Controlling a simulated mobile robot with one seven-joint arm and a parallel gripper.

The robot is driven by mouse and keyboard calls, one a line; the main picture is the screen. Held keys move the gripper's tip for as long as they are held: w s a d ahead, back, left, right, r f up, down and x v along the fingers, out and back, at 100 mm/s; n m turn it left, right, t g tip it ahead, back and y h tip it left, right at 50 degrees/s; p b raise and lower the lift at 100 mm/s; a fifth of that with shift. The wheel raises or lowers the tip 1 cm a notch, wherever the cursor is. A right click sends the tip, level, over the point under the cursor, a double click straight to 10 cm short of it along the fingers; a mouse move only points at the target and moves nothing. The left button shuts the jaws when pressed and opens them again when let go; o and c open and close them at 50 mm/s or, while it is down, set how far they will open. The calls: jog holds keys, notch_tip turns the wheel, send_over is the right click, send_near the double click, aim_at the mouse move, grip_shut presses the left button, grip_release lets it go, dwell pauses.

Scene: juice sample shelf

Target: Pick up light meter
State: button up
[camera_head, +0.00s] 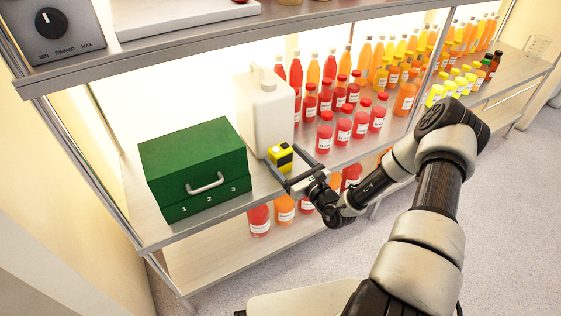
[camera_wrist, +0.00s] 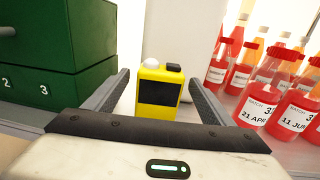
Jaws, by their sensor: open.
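The light meter (camera_head: 280,156) is a small yellow box with a dark screen. It stands upright on the middle shelf, in front of a white jug (camera_head: 267,112). In the wrist view the light meter (camera_wrist: 159,92) shows a white dome and a black block on top. My gripper (camera_head: 285,175) is open at the shelf's front edge. In the wrist view the fingers of my gripper (camera_wrist: 158,85) reach forward on either side of the meter, with visible gaps. I cannot tell how far the fingertips reach along it.
A green drawer box (camera_head: 195,165) with a handle stands to the left, and its side is near my left finger. Red juice bottles (camera_head: 325,132) stand close on the right. More bottles (camera_head: 259,220) stand on the shelf below. The jug is close behind the meter.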

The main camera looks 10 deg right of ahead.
jog(key=x, duration=0.2)
jog(key=shift+w+a, duration=0.15)
jog(key=shift+w, duration=0.25)
jog(key=c, duration=1.4)
